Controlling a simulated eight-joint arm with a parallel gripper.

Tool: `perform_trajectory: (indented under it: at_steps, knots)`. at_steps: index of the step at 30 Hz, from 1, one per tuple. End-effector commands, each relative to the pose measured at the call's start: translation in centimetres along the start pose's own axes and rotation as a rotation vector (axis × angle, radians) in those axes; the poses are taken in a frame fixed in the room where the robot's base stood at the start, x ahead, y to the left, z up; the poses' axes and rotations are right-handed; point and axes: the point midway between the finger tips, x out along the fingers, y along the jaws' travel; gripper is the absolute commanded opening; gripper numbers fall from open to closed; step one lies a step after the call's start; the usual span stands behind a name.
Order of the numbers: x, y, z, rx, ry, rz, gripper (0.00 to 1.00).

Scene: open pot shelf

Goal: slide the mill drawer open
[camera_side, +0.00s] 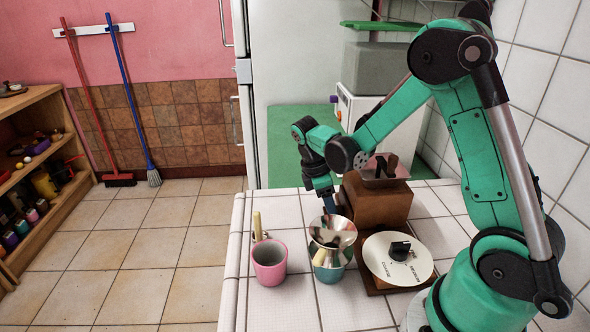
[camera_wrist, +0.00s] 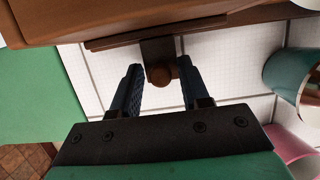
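The wooden mill (camera_side: 375,205) with a metal top stands on the tiled counter. In the wrist view its brown body (camera_wrist: 100,18) spans the top. A narrow brown piece (camera_wrist: 157,50) projects from it, with a round brown drawer knob (camera_wrist: 162,75) at its end. How far the drawer is out cannot be told. My gripper (camera_wrist: 161,82) is open, one dark blue finger on each side of the knob, with visible gaps. In the side view my gripper (camera_side: 327,200) is low at the mill's left side; the knob is hidden there.
A pink mug (camera_side: 268,262) with a pale-handled utensil and a teal cup (camera_side: 330,268) with a metal funnel (camera_side: 332,232) stand in front of my gripper. A white round dial (camera_side: 385,262) on a brown base is to the right. Bare tiles (camera_side: 285,212) lie to the left.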

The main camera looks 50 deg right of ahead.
Motion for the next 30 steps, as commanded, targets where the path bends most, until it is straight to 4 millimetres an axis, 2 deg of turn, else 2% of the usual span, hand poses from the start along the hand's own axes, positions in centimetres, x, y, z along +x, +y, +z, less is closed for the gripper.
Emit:
perform_trajectory:
  at_steps: [1, 2, 3, 11, 30]
  knots:
    - [0.8, 0.0, 0.0, 0.008, 0.016, 0.011, 0.32]
    - [0.8, 0.0, 0.0, 0.008, 0.016, 0.011, 0.23]
    - [0.8, 0.0, 0.0, 0.008, 0.016, 0.011, 0.19]
    - [0.7, 0.1, -0.5, 0.01, 0.017, 0.011, 0.19]
    - [-0.2, 0.0, -3.4, 0.01, 0.017, 0.012, 0.19]
